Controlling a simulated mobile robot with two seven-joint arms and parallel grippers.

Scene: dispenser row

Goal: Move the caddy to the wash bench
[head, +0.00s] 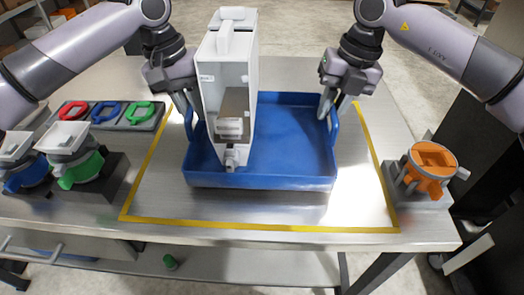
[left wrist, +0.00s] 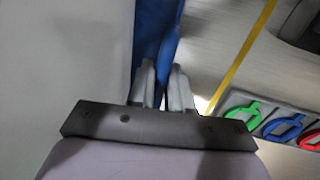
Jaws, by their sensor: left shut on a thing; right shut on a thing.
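The caddy is a blue tray (head: 300,135) with a raised handle at each side, on the steel bench inside a yellow outline. A tall white dispenser (head: 227,75) stands upright in its left part. My left gripper (head: 186,108) is shut on the left handle; the left wrist view shows its fingers (left wrist: 162,85) around the blue handle (left wrist: 168,45). My right gripper (head: 329,108) is shut on the right handle (head: 332,128). I cannot tell whether the caddy touches the bench or hangs just above it. No label tells me which surface is the wash bench.
A grey holder with red, blue and green rings (head: 110,115) lies at the left. Two grey-topped units, one with a green part (head: 80,170), stand before it. An orange-topped fixture (head: 432,165) stands at the right edge. The bench front (head: 270,240) is clear.

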